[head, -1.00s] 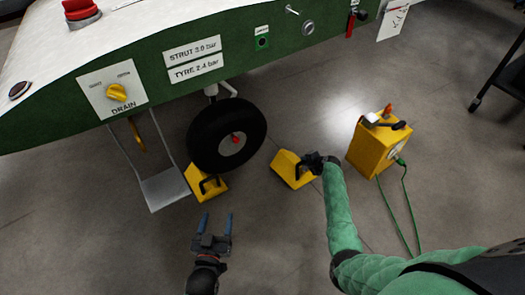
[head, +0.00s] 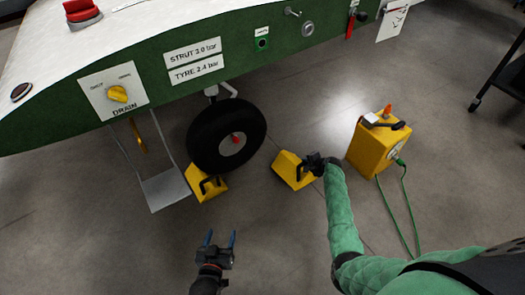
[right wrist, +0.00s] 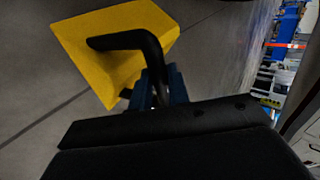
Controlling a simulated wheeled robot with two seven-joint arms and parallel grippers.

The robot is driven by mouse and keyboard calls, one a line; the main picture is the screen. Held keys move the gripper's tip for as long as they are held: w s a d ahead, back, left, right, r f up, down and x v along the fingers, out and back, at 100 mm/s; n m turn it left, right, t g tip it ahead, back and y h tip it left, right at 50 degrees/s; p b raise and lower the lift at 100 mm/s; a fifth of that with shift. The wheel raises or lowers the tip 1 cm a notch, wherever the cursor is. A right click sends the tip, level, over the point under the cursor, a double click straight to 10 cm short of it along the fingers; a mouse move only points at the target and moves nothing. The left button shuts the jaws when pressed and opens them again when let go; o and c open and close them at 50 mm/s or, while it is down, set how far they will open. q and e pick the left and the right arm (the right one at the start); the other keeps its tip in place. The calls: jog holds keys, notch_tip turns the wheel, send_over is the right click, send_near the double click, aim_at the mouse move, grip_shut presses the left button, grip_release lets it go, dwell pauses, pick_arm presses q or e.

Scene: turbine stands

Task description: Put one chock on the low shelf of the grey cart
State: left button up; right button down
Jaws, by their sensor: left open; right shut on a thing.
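Two yellow chocks with black handles show in the head view. One chock (head: 207,191) stands on the floor against the left side of the black wheel (head: 228,137). The other chock (head: 287,169) is right of the wheel, apart from it. My right gripper (head: 314,165) is shut on this one's black handle; the handle also shows between the blue fingers in the right wrist view (right wrist: 128,41). I cannot tell whether this chock touches the floor. My left gripper (head: 220,238) is open and empty, below the left chock. A dark wheeled cart (head: 504,78) is partly visible at the right edge.
A yellow box (head: 372,150) with a green cable (head: 405,210) on the floor stands right of my right gripper. The green and white aircraft body (head: 150,70) overhangs the wheel. A grey step (head: 165,188) hangs at left. Floor between box and cart is clear.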

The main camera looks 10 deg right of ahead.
pick_arm(q)
jog(key=shift+s+f+g, duration=0.3)
jog(key=shift+s+f, duration=0.1)
jog(key=shift+f, duration=0.45)
jog(key=shift+s+f+g, duration=0.3)
jog(key=shift+s+f, duration=0.05)
jog(key=shift+f, duration=0.45)
